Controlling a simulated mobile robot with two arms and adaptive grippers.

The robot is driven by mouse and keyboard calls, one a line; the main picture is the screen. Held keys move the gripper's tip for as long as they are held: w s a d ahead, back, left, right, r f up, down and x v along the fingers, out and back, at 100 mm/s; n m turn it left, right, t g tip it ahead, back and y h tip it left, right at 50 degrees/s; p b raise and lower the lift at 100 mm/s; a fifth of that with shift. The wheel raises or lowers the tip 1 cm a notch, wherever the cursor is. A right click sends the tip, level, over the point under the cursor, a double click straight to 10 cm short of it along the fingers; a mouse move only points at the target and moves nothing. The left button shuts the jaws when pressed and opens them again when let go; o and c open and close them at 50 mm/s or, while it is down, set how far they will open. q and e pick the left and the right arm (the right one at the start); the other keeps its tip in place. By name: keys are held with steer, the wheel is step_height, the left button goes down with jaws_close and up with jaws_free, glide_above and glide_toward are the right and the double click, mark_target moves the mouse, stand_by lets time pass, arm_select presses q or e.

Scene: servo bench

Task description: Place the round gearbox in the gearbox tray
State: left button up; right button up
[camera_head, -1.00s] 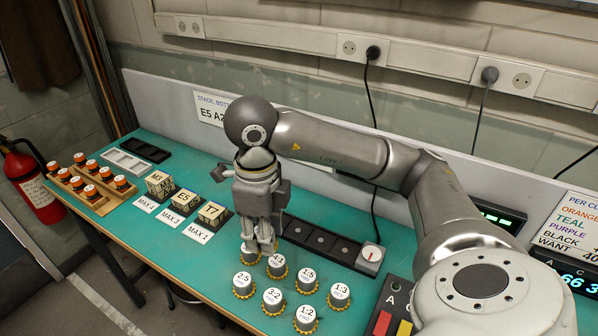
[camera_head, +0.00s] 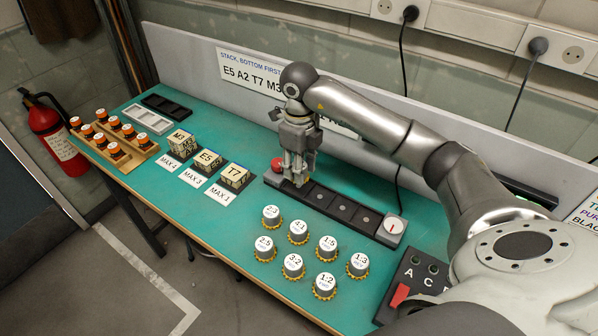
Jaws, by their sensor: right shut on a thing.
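Several round gearboxes with white ratio labels and yellow toothed bases stand on the teal bench, such as 2:3 (camera_head: 271,217), 4:1 (camera_head: 298,232) and 1:3 (camera_head: 357,265). My right gripper (camera_head: 298,181) points down at the left part of a long black strip (camera_head: 341,208) with square pockets. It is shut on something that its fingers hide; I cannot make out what. It is behind and apart from the round gearboxes. A black tray (camera_head: 167,107) and a grey tray (camera_head: 147,119) lie at the back left; I cannot tell which is the gearbox tray. My left gripper is not in view.
A red knob (camera_head: 277,164) is at the strip's left end, a dial (camera_head: 392,229) at its right. Lettered blocks (camera_head: 208,161) stand behind MAX cards. A wooden rack (camera_head: 120,158) holds orange-and-black pieces. A control box (camera_head: 416,275) is front right. Bench is clear left of the gearboxes.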

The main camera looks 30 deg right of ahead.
mark_target(299, 186)
steer(key=shift+w+d+f, duration=0.1)
steer(key=shift+w+f, duration=0.3)
steer(key=shift+f, duration=0.1)
steer(key=shift+w+d+f, duration=0.15)
steer(key=shift+f, duration=0.1)
step_height(299, 186, down, 3)
steer(key=shift+r+p, duration=0.1)
steer(key=shift+p, duration=0.7)
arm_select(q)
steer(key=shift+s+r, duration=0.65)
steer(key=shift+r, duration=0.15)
arm_select(e)
steer(key=shift+f+b, duration=0.3)
steer(key=o, duration=1.1)
steer(key=shift+c, duration=0.2)
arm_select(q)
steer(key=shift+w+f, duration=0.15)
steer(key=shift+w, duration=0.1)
